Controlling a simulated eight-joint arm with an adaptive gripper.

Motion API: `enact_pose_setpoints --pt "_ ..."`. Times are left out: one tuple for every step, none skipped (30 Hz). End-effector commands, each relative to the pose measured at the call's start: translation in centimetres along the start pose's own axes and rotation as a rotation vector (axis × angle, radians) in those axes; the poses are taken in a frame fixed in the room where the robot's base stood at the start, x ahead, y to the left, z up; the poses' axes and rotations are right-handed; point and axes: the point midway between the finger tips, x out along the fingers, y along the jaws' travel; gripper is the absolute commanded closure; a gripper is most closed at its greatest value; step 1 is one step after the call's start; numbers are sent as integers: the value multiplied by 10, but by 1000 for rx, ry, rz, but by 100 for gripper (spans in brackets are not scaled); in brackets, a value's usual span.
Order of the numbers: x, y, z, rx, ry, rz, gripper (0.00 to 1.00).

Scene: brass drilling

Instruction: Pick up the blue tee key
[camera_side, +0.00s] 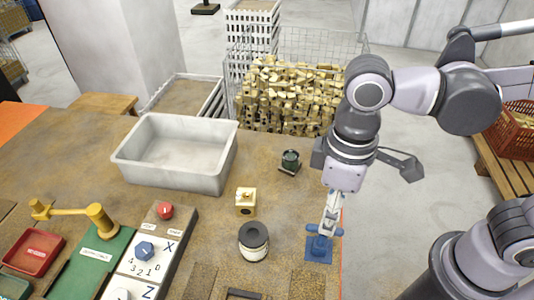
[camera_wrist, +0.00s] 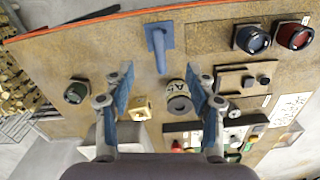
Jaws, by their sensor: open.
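The blue tee key (camera_side: 318,250) stands near the right edge of the brown bench in the side view, with its crossbar over a blue square base. It also shows at the top middle of the wrist view (camera_wrist: 158,40). My gripper (camera_side: 329,222) points down just above the key, and its fingertips overlap the crossbar in the side view. I cannot tell whether they touch it. In the wrist view my gripper (camera_wrist: 160,72) has its two blue-padded fingers spread apart, with nothing between them. The key appears beyond the fingertips, between their lines.
A black-topped roll (camera_side: 254,240), a brass block (camera_side: 246,201) and a green cylinder (camera_side: 290,160) stand left of the key. A grey bin (camera_side: 178,180) is farther back. A control panel (camera_side: 150,250) lies left.

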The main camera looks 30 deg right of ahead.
Motion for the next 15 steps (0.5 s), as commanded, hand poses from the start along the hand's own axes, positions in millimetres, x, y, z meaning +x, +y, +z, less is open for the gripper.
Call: enact_pose_setpoints --pt "2 -2 0 -4 -4 1 44" --pt "4 -2 0 -5 -5 1 44" --pt "8 -2 0 -4 -6 1 44" --pt "11 -1 0 -4 -5 1 44" --pt "15 -1 0 -3 -5 0 44" --pt "20 -1 0 -3 -5 0 44" --pt "24 -1 0 -3 -4 0 44" --pt "27 -1 0 -3 -4 0 44" --pt "32 -1 0 -3 -4 0 44" --pt "36 -1 0 -3 -4 0 44" --pt "39 -1 0 -3 -3 0 44" --pt "43 -1 0 -2 -3 0 44" --pt "46 -1 0 -2 -3 0 44" --pt "48 -1 0 -2 -3 0 44" --pt "51 -1 0 -2 -3 0 44"
